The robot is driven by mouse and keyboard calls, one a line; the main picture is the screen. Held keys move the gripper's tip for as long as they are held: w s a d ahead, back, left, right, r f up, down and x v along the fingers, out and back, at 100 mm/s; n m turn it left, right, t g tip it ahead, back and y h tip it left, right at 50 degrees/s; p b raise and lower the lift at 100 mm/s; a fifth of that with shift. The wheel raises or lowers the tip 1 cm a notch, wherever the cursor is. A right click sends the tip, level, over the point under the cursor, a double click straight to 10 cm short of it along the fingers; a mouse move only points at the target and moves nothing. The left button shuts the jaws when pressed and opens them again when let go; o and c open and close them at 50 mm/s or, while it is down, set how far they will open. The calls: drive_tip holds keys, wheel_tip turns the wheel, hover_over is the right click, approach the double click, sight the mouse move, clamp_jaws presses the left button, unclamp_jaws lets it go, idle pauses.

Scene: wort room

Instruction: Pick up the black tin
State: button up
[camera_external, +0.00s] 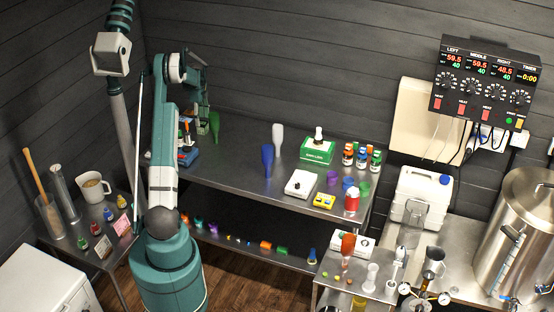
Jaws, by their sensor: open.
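I cannot make out a black tin with certainty; anything that small and dark is hard to tell in this view. My gripper (203,112) is at the far end of my folded arm, above the left part of the steel bench (235,148). It is small, dark and partly hidden by my own arm. It is open, and I see nothing held in it.
A white bottle (277,141), a blue bottle (267,160), a green box (317,151) and a white device (300,184) stand farther right. Small coloured items line the lower shelf (285,262).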

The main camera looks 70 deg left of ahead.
sight(202, 123)
drive_tip(key=shift+f, duration=0.2)
drive_tip(key=shift+w+a+f, duration=0.1)
drive_tip(key=shift+w+f, duration=0.05)
drive_tip(key=shift+f, duration=2.4)
drive_tip(key=c, duration=1)
